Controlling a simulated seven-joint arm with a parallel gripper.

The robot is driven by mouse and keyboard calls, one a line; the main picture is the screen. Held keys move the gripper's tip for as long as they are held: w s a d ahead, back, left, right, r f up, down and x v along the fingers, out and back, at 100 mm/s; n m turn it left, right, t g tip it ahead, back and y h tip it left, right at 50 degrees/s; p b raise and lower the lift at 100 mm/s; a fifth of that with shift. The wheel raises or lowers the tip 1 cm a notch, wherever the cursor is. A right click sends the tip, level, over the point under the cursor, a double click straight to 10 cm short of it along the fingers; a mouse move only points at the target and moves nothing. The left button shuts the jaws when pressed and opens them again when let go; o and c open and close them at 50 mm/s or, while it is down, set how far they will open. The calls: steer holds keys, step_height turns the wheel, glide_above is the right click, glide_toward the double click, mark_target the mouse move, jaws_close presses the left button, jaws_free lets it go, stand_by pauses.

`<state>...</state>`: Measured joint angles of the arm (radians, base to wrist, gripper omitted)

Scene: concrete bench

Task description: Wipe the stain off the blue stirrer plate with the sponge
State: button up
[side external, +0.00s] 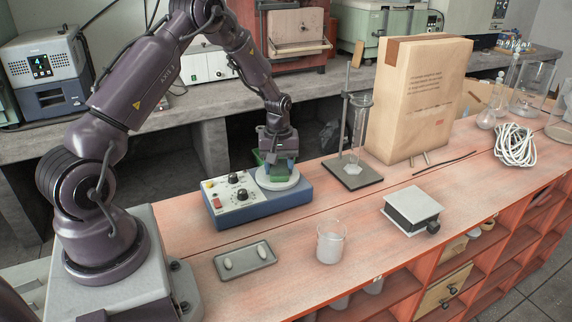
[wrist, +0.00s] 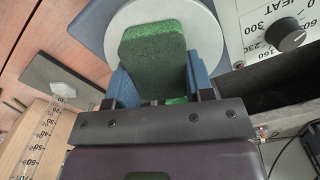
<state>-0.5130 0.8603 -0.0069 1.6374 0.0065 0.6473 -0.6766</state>
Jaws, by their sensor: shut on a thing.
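The blue stirrer plate (side external: 265,208) stands on the red bench, with a round pale top (side external: 290,183) and a control panel with knobs. Its round top also shows in the wrist view (wrist: 205,35). My gripper (side external: 277,160) is over the round top, shut on a green sponge (wrist: 150,50). In the wrist view the sponge sits between the two blue fingers and covers the middle of the round top. The sponge is very low at the top; I cannot tell whether it touches. No stain shows on the visible part of the top; the part under the sponge is hidden.
A stand with a glass cylinder (side external: 360,125) and a large paper bag (side external: 420,100) are right of the stirrer. A grey tray (side external: 245,262), a beaker (side external: 331,242) and a small jack (side external: 412,208) are in front. Coiled white cable (side external: 515,146) lies far right.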

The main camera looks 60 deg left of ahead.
steer(key=shift+w, duration=0.9)
steer(key=shift+w+r, duration=0.1)
steer(key=shift+w, duration=1.05)
steer(key=shift+s+a, duration=0.1)
steer(key=shift+s, duration=1.95)
steer(key=shift+r, duration=3.95)
